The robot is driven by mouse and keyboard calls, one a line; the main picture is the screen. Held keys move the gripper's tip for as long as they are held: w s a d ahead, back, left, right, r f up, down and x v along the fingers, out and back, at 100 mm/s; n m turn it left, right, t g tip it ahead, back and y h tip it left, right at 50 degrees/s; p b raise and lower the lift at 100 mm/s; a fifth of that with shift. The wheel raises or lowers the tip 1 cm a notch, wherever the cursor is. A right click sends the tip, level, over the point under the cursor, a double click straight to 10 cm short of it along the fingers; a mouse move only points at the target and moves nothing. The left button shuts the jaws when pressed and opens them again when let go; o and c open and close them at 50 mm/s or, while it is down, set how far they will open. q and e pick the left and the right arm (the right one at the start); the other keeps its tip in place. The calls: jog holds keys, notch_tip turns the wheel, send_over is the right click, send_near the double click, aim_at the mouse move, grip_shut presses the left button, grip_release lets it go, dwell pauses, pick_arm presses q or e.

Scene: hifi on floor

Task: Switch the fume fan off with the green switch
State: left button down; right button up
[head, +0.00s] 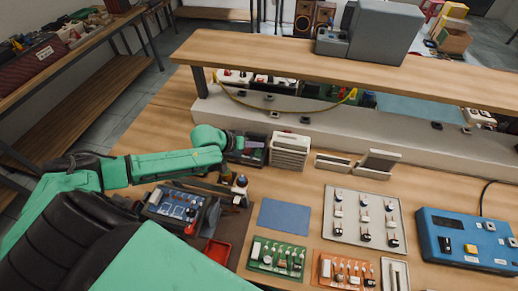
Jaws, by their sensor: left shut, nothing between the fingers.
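A small beige box with a slatted front (290,152), which looks like the fume fan, stands upright on the bench below the raised shelf. My left gripper (258,145) reaches in from the left, close to the left side of this box. It is shut and empty, in front of a dark unit (254,158). I cannot tell whether the fingertips touch anything. No green switch can be made out; the gripper may hide it. My right gripper is not in view.
A wooden shelf (290,62) spans the bench above the box. A blue circuit tray (172,208) and small bottles (240,185) stand below my left arm. To the right are grey stands (377,163), a switch panel (365,218) and a blue instrument (465,240).

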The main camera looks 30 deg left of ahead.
aim_at(256, 154)
pick_arm(q)
jog(key=shift+f, duration=0.4)
jog(key=shift+w+f+b, duration=0.1)
jog(key=shift+f+b, duration=0.2)
dwell(0.5)
jog(key=shift+r+p, duration=0.75)
jog(key=shift+p, duration=0.25)
jog(key=r+p, duration=0.1)
jog(key=p, duration=0.1)
jog(key=r+p, duration=0.4)
jog(key=shift+s+d+r, duration=0.1)
jog(key=shift+s, duration=0.3)
